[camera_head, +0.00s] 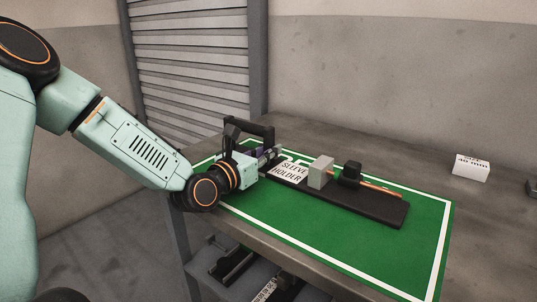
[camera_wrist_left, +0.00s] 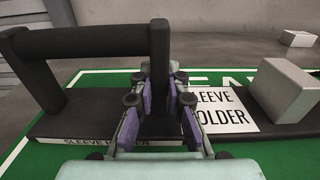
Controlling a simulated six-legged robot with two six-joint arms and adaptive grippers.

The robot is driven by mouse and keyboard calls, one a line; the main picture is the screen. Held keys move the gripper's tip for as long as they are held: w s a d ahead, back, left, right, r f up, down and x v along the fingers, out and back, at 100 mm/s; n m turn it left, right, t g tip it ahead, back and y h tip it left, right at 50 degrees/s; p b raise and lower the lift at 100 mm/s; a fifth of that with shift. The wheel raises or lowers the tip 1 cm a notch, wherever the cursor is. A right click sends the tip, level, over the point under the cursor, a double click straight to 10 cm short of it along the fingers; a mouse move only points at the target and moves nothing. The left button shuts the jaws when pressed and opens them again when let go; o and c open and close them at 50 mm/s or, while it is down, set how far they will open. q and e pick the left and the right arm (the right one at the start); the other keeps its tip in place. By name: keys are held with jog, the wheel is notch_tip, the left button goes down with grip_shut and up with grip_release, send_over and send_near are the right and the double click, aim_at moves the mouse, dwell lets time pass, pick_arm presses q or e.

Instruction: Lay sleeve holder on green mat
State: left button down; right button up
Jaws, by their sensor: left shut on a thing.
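The sleeve holder (camera_head: 375,208) is a long black board with a white "SLEEVE HOLDER" label, a grey block, a black block with an orange rod, and a black handle at its left end. It lies over the green mat (camera_head: 425,238), which has a white border. My left gripper (camera_head: 272,155) is at the handle end. In the left wrist view my left gripper (camera_wrist_left: 158,100) is shut on the black handle post (camera_wrist_left: 160,60) of the sleeve holder. The board looks flat on the mat; I cannot tell whether it fully touches. My right gripper is not in view.
The mat lies on a grey table (camera_head: 320,140). A small white block marked "40 mm" (camera_head: 470,168) stands at the right, and a dark object sits at the right edge. Dark parts (camera_head: 232,258) lie on a shelf below. A slatted shutter stands behind.

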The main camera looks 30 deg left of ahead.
pick_arm(q)
jog(key=shift+s+r, duration=0.1)
jog(key=shift+r, duration=0.05)
jog(key=c, duration=1.8)
grip_release()
jog(key=shift+f, duration=0.2)
jog(key=o, duration=0.5)
jog(key=shift+c, duration=0.2)
jog(key=shift+r, duration=0.15)
